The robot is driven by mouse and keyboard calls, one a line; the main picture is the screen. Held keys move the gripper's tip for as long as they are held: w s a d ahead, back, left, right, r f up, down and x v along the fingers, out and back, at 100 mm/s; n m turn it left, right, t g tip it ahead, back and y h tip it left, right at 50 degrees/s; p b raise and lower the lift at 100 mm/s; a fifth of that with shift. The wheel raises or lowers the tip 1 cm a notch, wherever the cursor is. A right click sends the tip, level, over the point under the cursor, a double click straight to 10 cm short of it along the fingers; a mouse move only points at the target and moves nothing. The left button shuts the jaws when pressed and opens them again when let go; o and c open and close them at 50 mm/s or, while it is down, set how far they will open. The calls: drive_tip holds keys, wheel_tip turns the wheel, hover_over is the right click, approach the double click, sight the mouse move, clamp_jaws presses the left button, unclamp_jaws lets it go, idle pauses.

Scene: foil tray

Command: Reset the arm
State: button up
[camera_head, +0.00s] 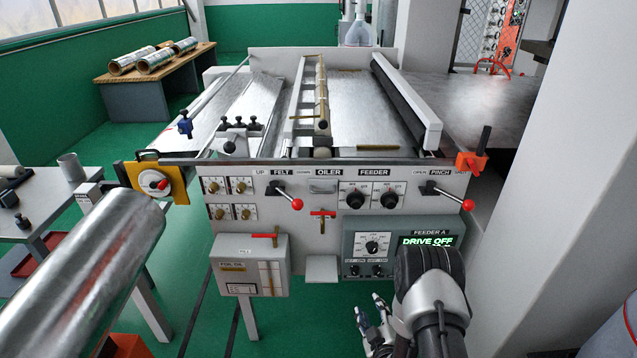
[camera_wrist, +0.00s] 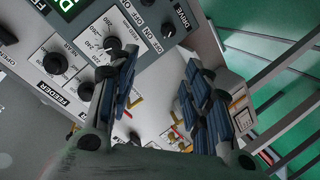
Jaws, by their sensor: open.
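My gripper (camera_head: 372,322) is low in the head view, in front of the machine and below its control panel. In the wrist view my gripper (camera_wrist: 158,88) shows two dark padded fingers spread apart, with nothing between them. The feeder control box (camera_head: 385,250) with its dial and a green "DRIVE OFF" display (camera_head: 428,241) is just above and behind the gripper. The box also shows in the wrist view (camera_wrist: 92,28), beside the left finger. I cannot tell whether the finger touches it. My forearm hides part of the box's right side.
The machine's front panel (camera_head: 330,215) carries levers with red knobs (camera_head: 297,204) and several dials. A foil oil box (camera_head: 250,265) sticks out at left. A large metal roll (camera_head: 85,275) fills the lower left. A white pillar (camera_head: 545,180) stands at right. Green floor (camera_head: 215,325) is open below the panel.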

drive_tip(key=w+r+m+g, duration=0.1)
drive_tip(key=w+r+g, duration=0.1)
drive_tip(key=r, duration=0.8)
drive_tip(key=w+r+m+g, duration=0.2)
drive_tip(key=r, duration=0.7)
drive_tip(key=s+r+m+g+h, duration=0.1)
drive_tip(key=s+r+m+g, duration=0.1)
drive_tip(key=s+r, duration=0.85)
drive_tip(key=s+r+m+g, duration=0.2)
drive_tip(key=s+r, duration=0.2)
drive_tip(key=s, duration=0.9)
drive_tip(key=s+a+r+m+g, duration=0.1)
drive_tip(key=s+r, duration=0.3)
drive_tip(key=s, duration=0.9)
drive_tip(key=shift+r+m+g, duration=0.4)
drive_tip(key=shift+m+g, duration=0.2)
drive_tip(key=shift+g, duration=0.1)
